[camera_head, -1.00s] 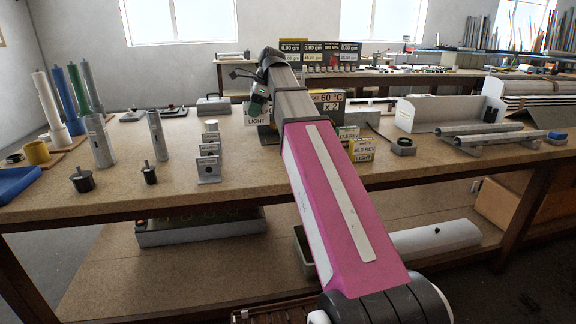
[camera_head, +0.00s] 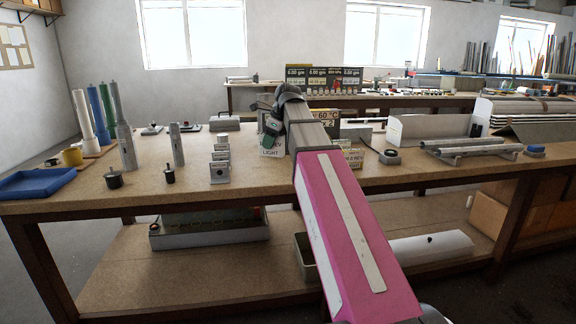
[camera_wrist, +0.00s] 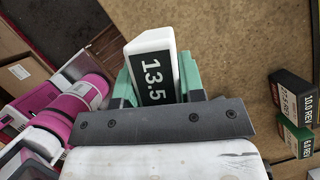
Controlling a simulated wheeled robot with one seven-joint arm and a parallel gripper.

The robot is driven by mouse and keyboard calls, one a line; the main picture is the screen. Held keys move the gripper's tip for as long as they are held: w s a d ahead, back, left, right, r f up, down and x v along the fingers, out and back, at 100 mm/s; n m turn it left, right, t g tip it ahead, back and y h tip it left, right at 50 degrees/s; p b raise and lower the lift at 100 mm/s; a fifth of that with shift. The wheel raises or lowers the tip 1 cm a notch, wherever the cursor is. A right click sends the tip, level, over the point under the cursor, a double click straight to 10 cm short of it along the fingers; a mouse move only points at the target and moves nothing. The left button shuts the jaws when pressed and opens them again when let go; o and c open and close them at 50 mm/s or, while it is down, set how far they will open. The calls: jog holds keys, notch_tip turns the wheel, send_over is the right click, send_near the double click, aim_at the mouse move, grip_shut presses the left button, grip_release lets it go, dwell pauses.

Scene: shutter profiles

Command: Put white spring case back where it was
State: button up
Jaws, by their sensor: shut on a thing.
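My gripper (camera_wrist: 156,88) is shut on a white case (camera_wrist: 149,42) with a black face marked 13.5. The green fingers sit on both sides of it in the wrist view. In the head view my gripper (camera_head: 270,130) is above the middle of the workbench, near a white "LIGHT" sign (camera_head: 271,152). The case cannot be made out there. Small labelled boxes marked REV (camera_wrist: 291,92) lie to the right in the wrist view.
The workbench (camera_head: 200,195) holds several grey brackets (camera_head: 220,170), dark weights (camera_head: 114,180), upright coloured tubes (camera_head: 109,112) and a blue tray (camera_head: 36,183) at left. Grey rails (camera_head: 470,145) lie at right. Bare top shows along the front edge.

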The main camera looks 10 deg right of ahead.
jog(key=w+d+f, duration=0.1)
jog(key=d, duration=0.1)
jog(key=w+d+f, duration=0.1)
jog(key=d+f, duration=0.1)
jog(key=w+d+f, duration=0.1)
jog(key=w+d, duration=0.1)
jog(key=shift+w+d+f, duration=0.1)
jog(key=shift+d+f, duration=0.25)
jog(key=shift+d, duration=0.05)
jog(key=shift+f, duration=2.05)
jog(key=shift+f, duration=0.15)
jog(key=o, duration=1.1)
jog(key=shift+c, duration=0.2)
jog(key=v, duration=1.2)
jog(key=shift+r, duration=0.2)
